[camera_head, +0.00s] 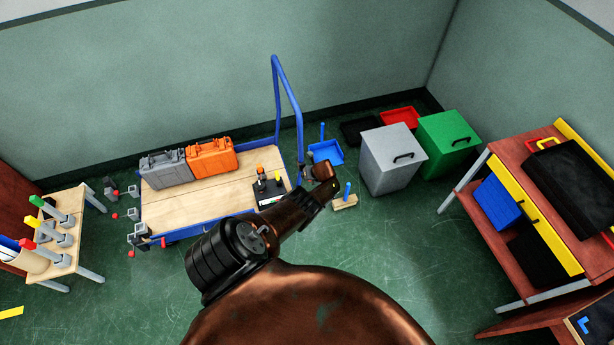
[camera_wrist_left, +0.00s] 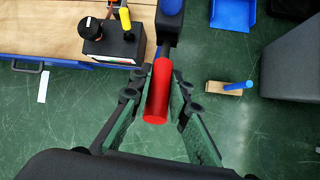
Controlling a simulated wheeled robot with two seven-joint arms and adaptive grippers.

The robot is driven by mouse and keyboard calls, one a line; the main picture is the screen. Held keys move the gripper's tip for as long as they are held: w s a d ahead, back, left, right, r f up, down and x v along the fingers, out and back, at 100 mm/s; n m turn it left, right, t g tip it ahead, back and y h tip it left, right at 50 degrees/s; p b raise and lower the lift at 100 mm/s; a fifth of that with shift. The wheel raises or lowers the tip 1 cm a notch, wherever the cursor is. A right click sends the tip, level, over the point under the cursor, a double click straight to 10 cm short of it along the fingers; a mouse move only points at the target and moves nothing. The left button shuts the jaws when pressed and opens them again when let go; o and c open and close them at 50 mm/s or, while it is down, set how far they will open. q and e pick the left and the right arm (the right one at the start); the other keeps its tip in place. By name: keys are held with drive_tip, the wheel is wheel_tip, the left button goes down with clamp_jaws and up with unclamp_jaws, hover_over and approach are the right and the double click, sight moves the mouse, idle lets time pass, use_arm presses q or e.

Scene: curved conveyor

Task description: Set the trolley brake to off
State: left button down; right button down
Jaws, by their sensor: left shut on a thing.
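The trolley (camera_head: 225,195) has a wooden deck, a blue frame and a tall blue push handle (camera_head: 276,100) at its right end. My left gripper (camera_head: 322,180) is at the trolley's right end, below that handle. In the left wrist view my left gripper (camera_wrist_left: 157,104) is shut on a red lever grip (camera_wrist_left: 159,88). In the head view the red grip is hidden by my gripper. Which brake setting it is in cannot be told. My right gripper is not in view.
A black box with knobs (camera_head: 267,190) sits on the deck's right corner, close to my gripper. A grey case (camera_head: 165,170) and an orange case (camera_head: 211,158) stand behind it. A wooden block with a blue peg (camera_head: 345,201) and a grey bin (camera_head: 390,160) are to the right.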

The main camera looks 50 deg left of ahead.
use_arm(q)
drive_tip(key=shift+s+a+f, duration=0.1)
drive_tip(key=shift+s+a, duration=0.1)
drive_tip(key=shift+s, duration=0.2)
drive_tip(key=c, duration=1.9)
unclamp_jaws()
drive_tip(key=shift+o, duration=0.4)
drive_tip(key=shift+w+d, duration=0.15)
drive_tip(key=shift+w, duration=0.2)
drive_tip(key=shift+w+d+r, duration=0.1)
drive_tip(key=shift+d+r, duration=0.2)
drive_tip(key=shift+d, duration=0.05)
drive_tip(key=shift+d+r, duration=0.3)
drive_tip(key=shift+r, duration=0.2)
drive_tip(key=shift+s+d+r, duration=0.2)
drive_tip(key=shift+s+r, duration=0.15)
drive_tip(key=shift+r, duration=0.3)
drive_tip(key=w+v, duration=0.1)
drive_tip(key=v, duration=0.7)
drive_tip(key=shift+s+r, duration=0.35)
drive_tip(key=shift+s, duration=0.15)
drive_tip(key=shift+d, duration=0.15)
